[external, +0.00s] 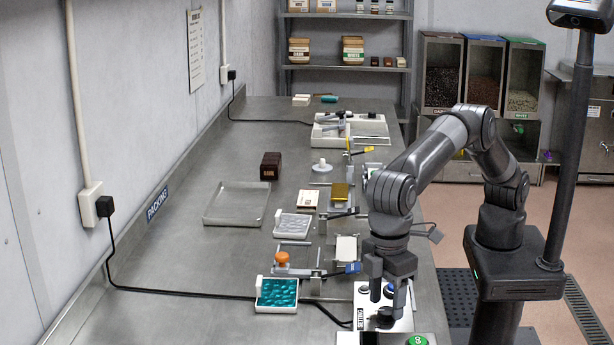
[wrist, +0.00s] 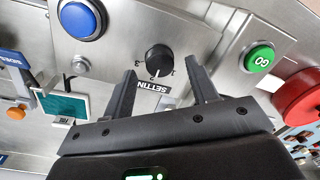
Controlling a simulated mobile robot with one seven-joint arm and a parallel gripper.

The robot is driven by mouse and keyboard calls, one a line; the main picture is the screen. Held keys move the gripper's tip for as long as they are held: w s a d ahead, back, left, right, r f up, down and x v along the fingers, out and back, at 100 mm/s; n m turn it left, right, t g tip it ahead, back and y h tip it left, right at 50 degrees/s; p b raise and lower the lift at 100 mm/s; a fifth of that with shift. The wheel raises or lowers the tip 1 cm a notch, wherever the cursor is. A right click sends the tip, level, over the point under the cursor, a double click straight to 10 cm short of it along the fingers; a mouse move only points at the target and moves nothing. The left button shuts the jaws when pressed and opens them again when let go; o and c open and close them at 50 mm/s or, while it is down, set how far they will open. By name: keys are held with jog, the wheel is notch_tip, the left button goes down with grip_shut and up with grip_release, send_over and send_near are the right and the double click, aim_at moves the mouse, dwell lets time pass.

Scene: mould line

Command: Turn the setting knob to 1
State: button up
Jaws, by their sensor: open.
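The setting knob (wrist: 158,60) is a round black dial on a brushed metal panel, with small digits around it and a SETTING label (wrist: 155,86) that appears upside down in the wrist view. A light mark shows at the knob's lower edge; which digit it meets is too small to tell surely. My gripper (wrist: 162,70) is open and empty. Its two fingers stand apart at either side of the knob's line, and I see no contact with it. In the external view my gripper (external: 388,290) is low over the control panel (external: 363,301), mostly hiding the knob.
A blue button (wrist: 80,19) lies left of the knob in the wrist view. A green button (wrist: 258,57) and a red round button (wrist: 300,95) lie right. The bench's left part is mostly clear.

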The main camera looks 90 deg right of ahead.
jog(key=shift+f, duration=0.8)
jog(key=shift+c, duration=0.2)
jog(key=c, duration=0.9)
